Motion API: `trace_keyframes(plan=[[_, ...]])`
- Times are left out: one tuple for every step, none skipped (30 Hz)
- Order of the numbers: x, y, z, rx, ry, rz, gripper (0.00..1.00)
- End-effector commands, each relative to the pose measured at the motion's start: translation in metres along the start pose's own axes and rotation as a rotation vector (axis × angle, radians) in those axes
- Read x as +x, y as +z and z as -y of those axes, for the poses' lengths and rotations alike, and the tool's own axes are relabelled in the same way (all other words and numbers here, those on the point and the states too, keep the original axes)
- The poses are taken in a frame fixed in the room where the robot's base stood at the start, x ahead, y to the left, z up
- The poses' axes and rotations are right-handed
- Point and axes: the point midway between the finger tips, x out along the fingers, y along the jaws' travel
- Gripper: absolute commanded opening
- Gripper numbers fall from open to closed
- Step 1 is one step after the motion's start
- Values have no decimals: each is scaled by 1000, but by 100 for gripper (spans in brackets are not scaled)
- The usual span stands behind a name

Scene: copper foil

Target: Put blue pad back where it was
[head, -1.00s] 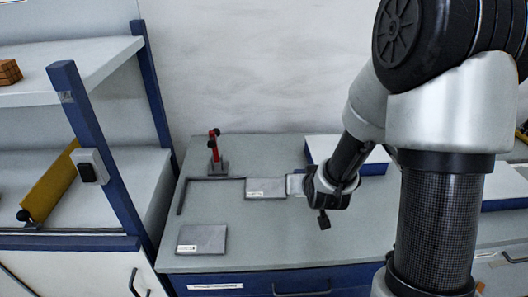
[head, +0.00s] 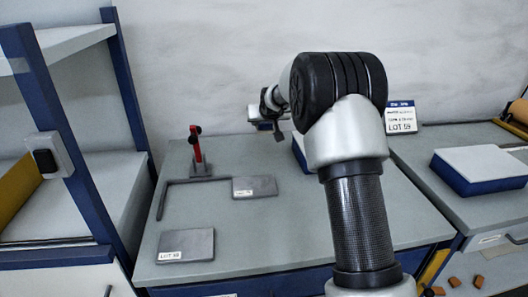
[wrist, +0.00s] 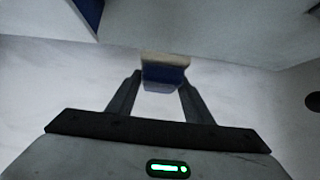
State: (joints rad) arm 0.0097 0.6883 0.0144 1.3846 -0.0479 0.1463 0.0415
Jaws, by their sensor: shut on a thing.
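My gripper (wrist: 160,84) is shut on a small blue block with a pale tan top edge, which looks like the blue pad (wrist: 164,75). In the head view my gripper (head: 270,106) is raised above the back of the grey bench (head: 225,220), near the wall. A pale edge of the held pad (head: 256,113) shows at its left. Most of the pad is hidden or too small to make out there.
Two grey plates lie on the bench, one at the front (head: 187,242) and one farther back (head: 255,186). A red-posted stand (head: 197,152) is by a dark angled strip. A white-topped blue slab (head: 480,168) lies on the right bench. A LOT 59 sign (head: 401,117) stands behind. A blue-framed shelf (head: 60,120) is left.

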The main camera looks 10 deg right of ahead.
Motion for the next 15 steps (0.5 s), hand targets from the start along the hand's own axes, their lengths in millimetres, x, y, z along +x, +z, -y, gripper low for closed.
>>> trace_keyframes(plan=[[7, 10, 0, 0, 0, 5, 23], [10, 14, 0, -1, 0, 5, 23], [14, 20, 0, -1, 0, 4, 23], [17, 24, 0, -1, 0, 5, 23], [20, 28, 0, -1, 0, 4, 23], [23, 31, 0, -1, 0, 3, 23], [24, 33, 0, -1, 0, 2, 23], [26, 35, 0, -1, 0, 2, 23], [27, 37, 0, -1, 0, 2, 23], [29, 40, 0, -1, 0, 1, 23], [32, 42, 0, -1, 0, 1, 23], [35, 48, 0, -1, 0, 2, 23], [39, 53, 0, -1, -1, 4, 23], [42, 58, 0, -1, -1, 4, 23], [46, 63, 0, -1, -1, 3, 23]])
